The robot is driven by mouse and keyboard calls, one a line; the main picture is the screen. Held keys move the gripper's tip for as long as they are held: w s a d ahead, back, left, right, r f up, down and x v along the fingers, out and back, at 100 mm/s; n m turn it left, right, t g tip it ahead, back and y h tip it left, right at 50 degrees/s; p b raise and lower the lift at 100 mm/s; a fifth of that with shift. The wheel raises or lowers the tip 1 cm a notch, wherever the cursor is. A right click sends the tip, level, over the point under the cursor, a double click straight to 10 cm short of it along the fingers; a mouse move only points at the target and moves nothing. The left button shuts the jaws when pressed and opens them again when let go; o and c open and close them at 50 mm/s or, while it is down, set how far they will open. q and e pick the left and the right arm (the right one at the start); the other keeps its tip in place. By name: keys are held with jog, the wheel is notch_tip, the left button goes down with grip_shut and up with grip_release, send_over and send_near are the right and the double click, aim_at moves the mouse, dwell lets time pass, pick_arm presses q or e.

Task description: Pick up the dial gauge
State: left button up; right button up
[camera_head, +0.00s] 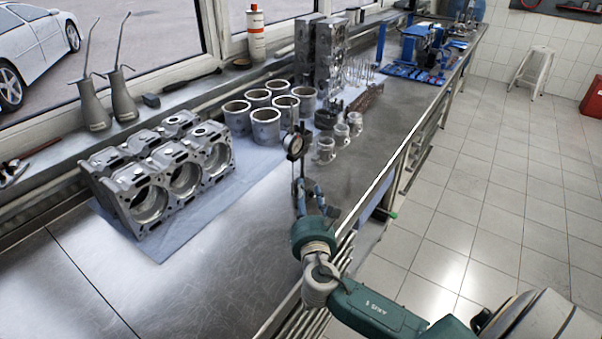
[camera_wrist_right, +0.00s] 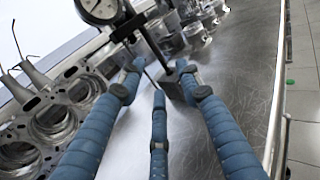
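The dial gauge (camera_head: 294,144) has a round white face and sits on a thin dark upright stand on the metal workbench, right of the engine block. In the right wrist view its dial (camera_wrist_right: 99,8) is at the upper left, cut by the top edge. Its dark stand base (camera_wrist_right: 173,86) shows between my fingers. My right gripper (camera_head: 310,192) is close in front of the stand's lower part. Its three blue fingers (camera_wrist_right: 158,80) are spread apart. I cannot tell whether any finger touches the stand. My left gripper is not in view.
An engine block (camera_head: 160,172) lies on a blue cloth (camera_head: 185,233) at the left. Several cylinder liners (camera_head: 266,126) and pistons (camera_head: 325,150) stand behind the gauge. Blue tools (camera_head: 415,73) are far back. The bench front is bare, and its right edge runs near my arm.

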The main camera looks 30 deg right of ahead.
aim_at(302, 167)
jog(key=shift+n, duration=0.3)
jog(key=x, duration=0.3)
jog(key=r+p+x, duration=0.1)
jog(key=x, duration=0.1)
jog(key=shift+w+d, duration=0.1)
jog(key=shift+w, duration=0.35)
jog(key=p+x, duration=0.1)
jog(key=x, duration=0.4)
jog(key=shift+r, duration=0.15)
jog(key=shift+w, duration=0.25)
jog(key=shift+s, duration=0.1)
grip_shut()
jog(key=shift+r, duration=0.25)
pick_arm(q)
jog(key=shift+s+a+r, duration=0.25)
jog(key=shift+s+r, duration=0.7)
